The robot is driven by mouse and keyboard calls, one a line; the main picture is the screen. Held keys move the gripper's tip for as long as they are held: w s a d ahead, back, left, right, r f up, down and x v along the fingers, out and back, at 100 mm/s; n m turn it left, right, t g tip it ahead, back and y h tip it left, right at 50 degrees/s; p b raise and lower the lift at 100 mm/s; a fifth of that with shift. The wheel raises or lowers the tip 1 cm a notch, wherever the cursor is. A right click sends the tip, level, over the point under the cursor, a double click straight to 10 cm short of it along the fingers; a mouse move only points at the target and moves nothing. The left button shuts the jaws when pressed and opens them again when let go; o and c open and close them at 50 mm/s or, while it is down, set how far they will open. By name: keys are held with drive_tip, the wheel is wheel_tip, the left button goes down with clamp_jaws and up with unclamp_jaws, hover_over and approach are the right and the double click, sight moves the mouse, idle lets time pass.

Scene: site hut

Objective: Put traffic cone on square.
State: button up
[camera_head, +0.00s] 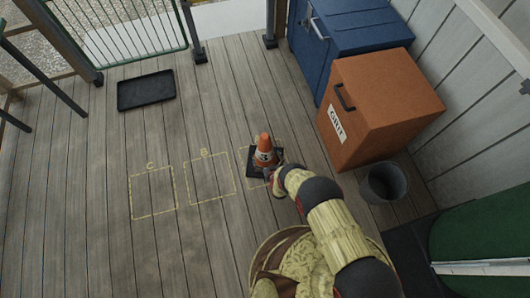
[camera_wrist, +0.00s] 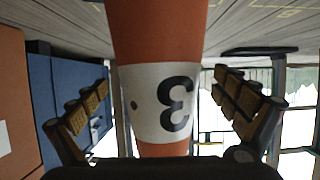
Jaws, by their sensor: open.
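An orange traffic cone (camera_head: 264,151) with a white band and a black base stands upright on the plank floor, over the right-hand marked square (camera_head: 251,172), whose letter is hidden. Square B (camera_head: 210,179) and square C (camera_head: 153,192) lie to its left, outlined in yellow dashes and empty. My gripper (camera_head: 275,176) is low at the near side of the cone. In the wrist view the cone (camera_wrist: 155,35) fills the middle, its band showing a 3, between the spread fingers of my gripper (camera_wrist: 160,115). The fingers are open, with gaps to the cone on both sides.
An orange grit box (camera_head: 385,105) and a blue cabinet (camera_head: 345,40) stand to the right. A grey bucket (camera_head: 384,183) is close right of my arm. A black tray (camera_head: 146,90) lies at the back left. The left floor is clear.

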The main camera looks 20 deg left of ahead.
drive_tip(key=p+v, duration=0.3)
drive_tip(key=v, duration=0.5)
drive_tip(key=shift+r, duration=0.15)
drive_tip(key=shift+s+d+r, duration=0.15)
drive_tip(key=shift+s+d, duration=0.15)
drive_tip(key=shift+s, duration=0.15)
